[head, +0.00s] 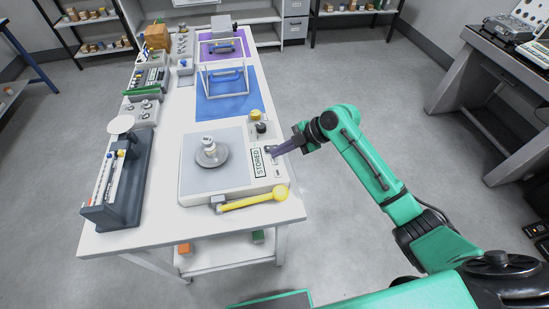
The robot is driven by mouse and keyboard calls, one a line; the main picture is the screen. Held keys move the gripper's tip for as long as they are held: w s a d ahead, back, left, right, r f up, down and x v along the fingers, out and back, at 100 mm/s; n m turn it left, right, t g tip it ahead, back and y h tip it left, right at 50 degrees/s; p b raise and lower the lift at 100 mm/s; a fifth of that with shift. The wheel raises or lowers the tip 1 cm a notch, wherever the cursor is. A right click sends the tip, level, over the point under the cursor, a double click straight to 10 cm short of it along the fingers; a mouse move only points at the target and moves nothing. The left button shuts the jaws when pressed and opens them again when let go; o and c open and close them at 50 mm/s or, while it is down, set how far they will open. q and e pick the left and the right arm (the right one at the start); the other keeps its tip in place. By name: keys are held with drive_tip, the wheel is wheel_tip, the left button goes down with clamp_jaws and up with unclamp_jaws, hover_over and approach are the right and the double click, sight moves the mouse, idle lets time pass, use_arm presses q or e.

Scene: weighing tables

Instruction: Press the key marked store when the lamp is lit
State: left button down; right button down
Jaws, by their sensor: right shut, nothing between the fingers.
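A weighing scale (191,172) stands at the front of the white table. A round metal piece (212,154) with a pale, dark-marked top sits on its plate. The display (257,163) on the scale's right side reads "STORED". Small keys (277,171) lie beside the display; their marks are too small to read. My right gripper (271,153) is shut and empty, its fingertips at the upper end of the key strip; I cannot tell whether they touch a key. They hide part of the strip. I cannot make out a lit lamp. My left gripper is not in view.
A yellow-handled tool (254,200) lies along the scale's front edge. A yellow-topped item (255,115) and a dark knob stand behind the scale. A beam balance (118,185) stands at left. A blue mat (214,106) with a frame lies farther back. Floor right of the table is clear.

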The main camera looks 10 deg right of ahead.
sight(279, 161)
wheel_tip(279, 161, up, 5)
drive_tip(key=p, duration=0.3)
drive_tip(key=shift+p, duration=0.4)
idle(0.6)
